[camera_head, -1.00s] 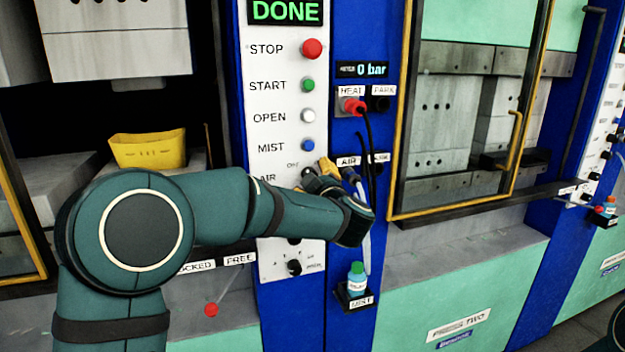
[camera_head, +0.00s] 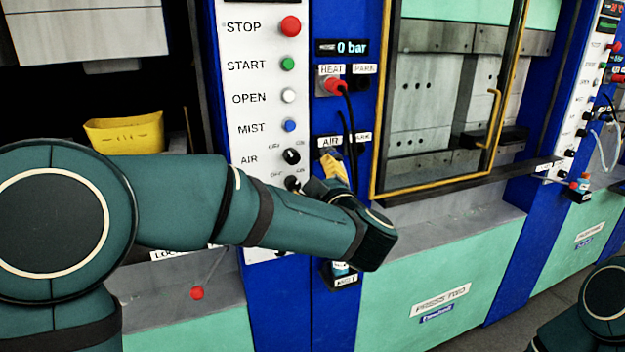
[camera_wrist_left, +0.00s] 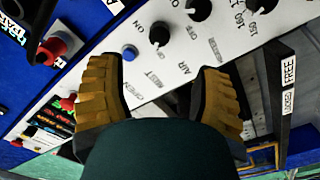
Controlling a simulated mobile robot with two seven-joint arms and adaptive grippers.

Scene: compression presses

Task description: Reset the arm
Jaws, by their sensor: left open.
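My left arm comes in from the left in the head view and crosses in front of the white control panel (camera_head: 262,100). My left gripper (camera_head: 334,166) is at the panel's right edge, near the AIR label, its fingers partly hidden by my wrist. In the left wrist view the left gripper (camera_wrist_left: 155,108) is open, with yellow-brown finger pads wide apart and nothing seen between them. The black AIR knob (camera_head: 291,156) and blue MIST button (camera_head: 289,126) are close to it. My right gripper is not in view.
A red plug (camera_head: 336,86) sits at HEAT with a black cable hanging down. A glazed door with a yellow frame (camera_head: 378,110) stands right of the panel. A yellow bin (camera_head: 125,134) is in the left press. A red-knobbed lever (camera_head: 197,293) is below my arm.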

